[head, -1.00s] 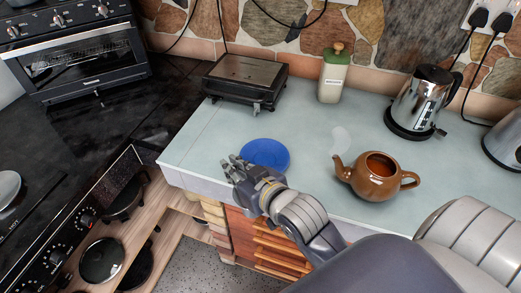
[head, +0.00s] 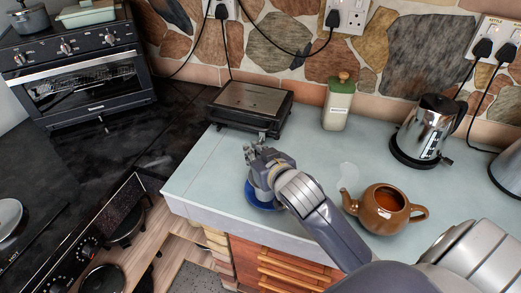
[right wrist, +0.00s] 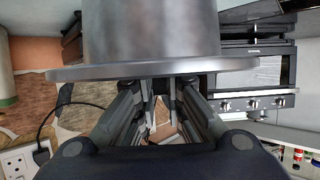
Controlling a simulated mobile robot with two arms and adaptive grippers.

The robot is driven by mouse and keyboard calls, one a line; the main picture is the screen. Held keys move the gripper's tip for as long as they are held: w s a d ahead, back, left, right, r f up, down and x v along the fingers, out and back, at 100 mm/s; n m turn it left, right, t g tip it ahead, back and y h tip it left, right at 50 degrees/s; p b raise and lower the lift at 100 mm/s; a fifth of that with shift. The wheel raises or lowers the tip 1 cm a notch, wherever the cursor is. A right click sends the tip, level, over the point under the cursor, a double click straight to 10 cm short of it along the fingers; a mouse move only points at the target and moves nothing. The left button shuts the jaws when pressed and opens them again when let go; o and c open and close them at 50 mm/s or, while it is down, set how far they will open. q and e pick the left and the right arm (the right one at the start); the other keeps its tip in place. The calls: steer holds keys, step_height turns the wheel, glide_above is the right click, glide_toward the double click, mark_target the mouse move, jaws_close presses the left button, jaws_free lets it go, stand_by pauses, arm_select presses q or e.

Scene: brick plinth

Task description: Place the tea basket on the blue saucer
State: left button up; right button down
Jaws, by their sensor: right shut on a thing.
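The tea basket (right wrist: 150,35) is a grey metal cylinder with a wide flat rim, seen large and close in the right wrist view. My right gripper (right wrist: 160,95) is shut on it at the rim side. In the head view my right gripper (head: 252,152) is over the blue saucer (head: 253,196), covering most of it. The saucer lies on the pale counter near its front left corner. I cannot make out the basket in the head view, nor whether it touches the saucer. My left gripper is not in view.
A brown teapot (head: 385,212) stands right of my arm on the counter (head: 200,180). The counter's left end is clear.

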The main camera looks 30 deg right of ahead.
steer(key=w+d+f, duration=0.1)
steer(key=w+d+f+p, duration=0.1)
steer(key=w+d, duration=0.1)
steer(key=shift+d+f, duration=0.3)
steer(key=shift+f, duration=0.05)
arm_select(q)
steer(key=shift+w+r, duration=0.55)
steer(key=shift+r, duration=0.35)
arm_select(e)
steer(key=shift+a+f, duration=0.1)
steer(key=shift+f, duration=0.5)
steer(key=shift+f, duration=0.1)
steer(key=c, duration=1.7)
jaws_free()
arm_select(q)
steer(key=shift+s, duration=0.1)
